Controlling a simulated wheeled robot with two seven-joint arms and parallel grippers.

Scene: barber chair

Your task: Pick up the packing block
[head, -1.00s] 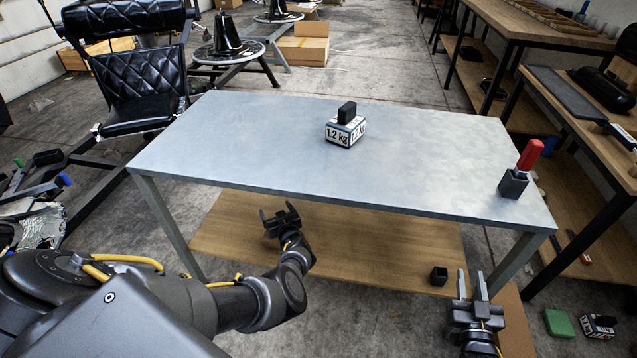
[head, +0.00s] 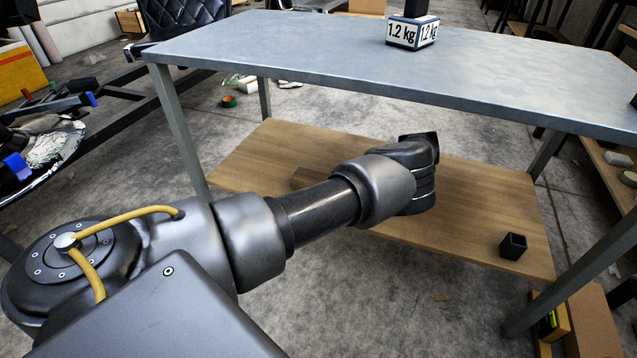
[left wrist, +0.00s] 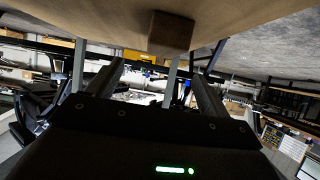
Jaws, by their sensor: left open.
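A brown block (left wrist: 170,33), which looks like the packing block, rests against the wooden lower shelf (left wrist: 100,15) in the left wrist view, where the scene appears upside down. My left gripper (left wrist: 157,70) is open, its two fingers apart and pointing toward the block, with nothing between them. The block is beyond the fingertips and not touched as far as I can see. In the head view my left arm reaches over the lower shelf (head: 480,215) and its fingers are hidden. A dark brown patch shows there behind the arm; I cannot tell if it is the block. My right gripper is out of view.
The grey tabletop (head: 290,45) lies above the shelf, with table legs (head: 178,130) at its corners. A 1.2 kg block (head: 411,33) stands on the tabletop. A small black open box (head: 513,246) sits on the shelf's right end. Cardboard (head: 590,320) stands at lower right.

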